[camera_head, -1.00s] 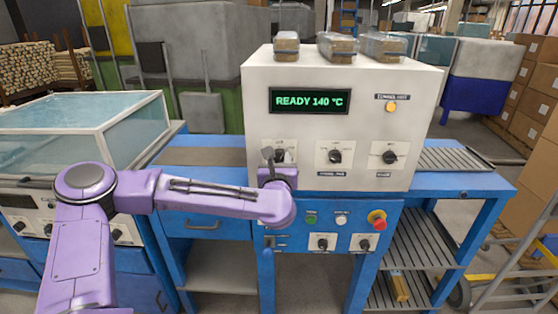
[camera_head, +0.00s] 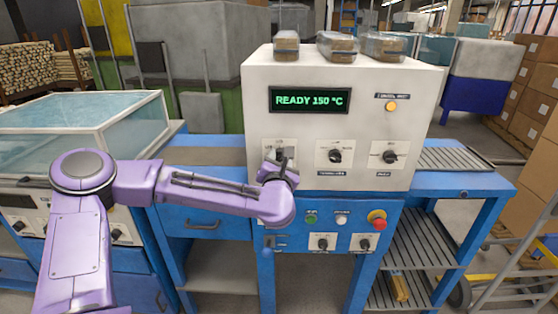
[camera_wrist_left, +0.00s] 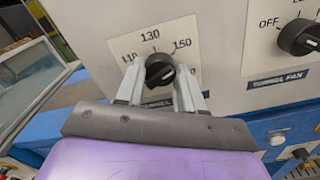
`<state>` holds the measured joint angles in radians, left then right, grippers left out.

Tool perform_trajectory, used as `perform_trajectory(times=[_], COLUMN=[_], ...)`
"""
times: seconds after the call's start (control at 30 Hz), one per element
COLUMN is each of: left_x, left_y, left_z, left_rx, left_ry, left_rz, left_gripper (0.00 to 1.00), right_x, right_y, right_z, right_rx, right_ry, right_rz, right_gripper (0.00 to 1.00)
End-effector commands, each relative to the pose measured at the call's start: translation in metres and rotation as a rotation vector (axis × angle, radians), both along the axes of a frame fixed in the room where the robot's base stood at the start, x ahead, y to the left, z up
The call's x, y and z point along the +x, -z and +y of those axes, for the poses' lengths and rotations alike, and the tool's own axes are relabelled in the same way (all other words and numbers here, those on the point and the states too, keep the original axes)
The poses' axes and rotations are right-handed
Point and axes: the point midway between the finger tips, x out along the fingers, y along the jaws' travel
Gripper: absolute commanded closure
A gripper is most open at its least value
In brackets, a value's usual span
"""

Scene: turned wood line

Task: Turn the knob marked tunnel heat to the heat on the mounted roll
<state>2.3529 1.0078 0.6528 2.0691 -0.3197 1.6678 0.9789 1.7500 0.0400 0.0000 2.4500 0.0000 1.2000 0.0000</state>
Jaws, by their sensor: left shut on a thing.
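A black knob (camera_wrist_left: 160,70) sits on a white dial plate (camera_wrist_left: 125,45) marked 110, 130 and 150 in the left wrist view. My left gripper (camera_wrist_left: 160,78) is shut on this knob, one finger on each side. In the head view my left gripper (camera_head: 279,167) is at the leftmost knob plate of the white machine front and hides most of it. The knob's name label is hidden, and its exact pointer direction is hard to tell. The green display (camera_head: 309,100) reads READY 150 °C. I cannot make out a mounted roll or its heat mark.
Two more knobs, a middle one (camera_head: 335,156) and a right one (camera_head: 390,157), stand on the same panel. Below are a green button (camera_head: 311,218), a red stop button (camera_head: 377,218) and smaller knobs. A glass-sided case (camera_head: 90,130) stands at the left.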

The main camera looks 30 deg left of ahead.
Motion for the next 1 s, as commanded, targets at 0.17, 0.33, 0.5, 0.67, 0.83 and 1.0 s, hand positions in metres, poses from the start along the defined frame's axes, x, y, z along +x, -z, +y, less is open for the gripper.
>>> perform_trajectory(times=[0.17,0.33,0.5,0.67,0.83,1.0], left_x=[0.0,0.0,0.0,0.0,0.0,0.0], left_y=[-0.002,-0.002,-0.002,-0.002,-0.002,-0.001], left_z=[-0.001,-0.001,-0.001,-0.001,-0.001,-0.001], left_rx=[0.144,0.282,0.419,0.542,0.655,0.739], left_ry=[0.002,0.001,0.0,0.001,0.001,0.001], left_rz=[0.087,0.17,0.256,0.332,0.399,0.453], left_gripper=[0.93,0.93,0.93,0.93,0.93,0.93], right_x=[0.0,0.0,0.0,0.0,0.0,0.0], right_y=[-0.003,-0.007,-0.013,-0.018,-0.022,-0.026], right_z=[0.0,0.0,0.0,0.0,0.0,0.0], right_rx=[0.0,0.0,0.0,0.0,0.0,0.0], right_ry=[0.0,0.0,0.0,0.0,0.0,0.0], right_rz=[0.0,0.0,0.0,0.0,0.0,0.0], right_gripper=[0.4,0.4,0.4,0.4,0.4,0.4])
